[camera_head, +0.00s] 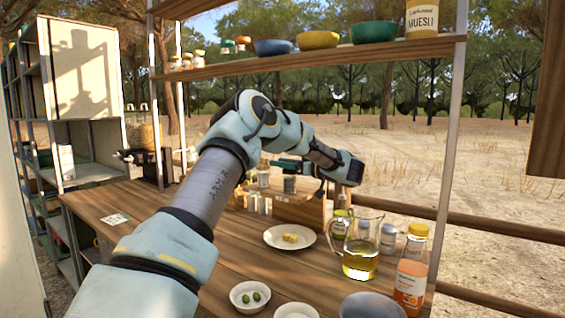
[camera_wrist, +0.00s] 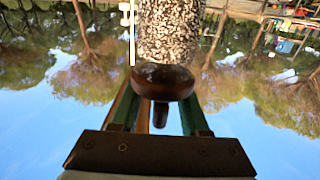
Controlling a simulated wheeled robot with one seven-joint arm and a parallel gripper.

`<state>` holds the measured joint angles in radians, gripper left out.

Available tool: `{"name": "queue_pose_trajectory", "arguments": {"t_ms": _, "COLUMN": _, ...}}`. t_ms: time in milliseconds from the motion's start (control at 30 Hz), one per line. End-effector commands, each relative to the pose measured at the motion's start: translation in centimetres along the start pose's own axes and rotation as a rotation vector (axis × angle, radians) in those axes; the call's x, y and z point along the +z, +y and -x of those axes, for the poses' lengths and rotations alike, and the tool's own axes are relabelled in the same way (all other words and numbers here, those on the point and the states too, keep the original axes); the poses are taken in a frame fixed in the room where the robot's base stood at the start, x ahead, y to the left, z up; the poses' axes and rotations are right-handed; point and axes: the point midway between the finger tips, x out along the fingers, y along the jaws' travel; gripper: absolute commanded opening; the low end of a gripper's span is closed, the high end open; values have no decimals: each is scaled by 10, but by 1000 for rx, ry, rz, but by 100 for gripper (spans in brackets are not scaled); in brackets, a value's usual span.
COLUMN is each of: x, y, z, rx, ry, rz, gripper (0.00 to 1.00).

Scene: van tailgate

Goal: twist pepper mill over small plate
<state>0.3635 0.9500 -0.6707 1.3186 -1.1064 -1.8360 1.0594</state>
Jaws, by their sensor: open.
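The pepper mill (camera_wrist: 168,30), with a speckled black-and-white body and a dark brown rounded end (camera_wrist: 162,82), shows large in the wrist view. My gripper (camera_wrist: 160,112) has its green fingers on either side of that dark end, jaws open. Whether a finger touches it I cannot tell. In the head view my gripper (camera_head: 285,165) is level above the wooden box, and I cannot clearly pick out the mill there. A white plate (camera_head: 272,238) with yellow pieces lies on the counter. A smaller white plate (camera_head: 295,312) is cut off at the bottom edge.
An oil jug (camera_head: 361,258), an orange bottle (camera_head: 411,270), a bowl of green olives (camera_head: 240,299) and a grey-blue bowl (camera_head: 371,306) crowd the front right. A wooden box (camera_head: 300,211) stands behind the plate. A shelf (camera_head: 310,60) with bowls runs above. The counter's left part is mostly clear.

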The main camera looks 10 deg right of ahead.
Motion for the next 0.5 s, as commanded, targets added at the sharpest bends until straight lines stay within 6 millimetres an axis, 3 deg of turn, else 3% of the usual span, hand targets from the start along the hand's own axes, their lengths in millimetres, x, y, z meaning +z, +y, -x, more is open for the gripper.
{"name": "queue_pose_trajectory", "arguments": {"t_ms": 200, "x": 0, "y": 0, "z": 0, "rx": 1, "ry": 0, "rz": 0, "gripper": 44}}
{"name": "queue_pose_trajectory", "arguments": {"t_ms": 500, "x": 0, "y": 0, "z": 0, "rx": 1, "ry": 0, "rz": 0, "gripper": 10}}
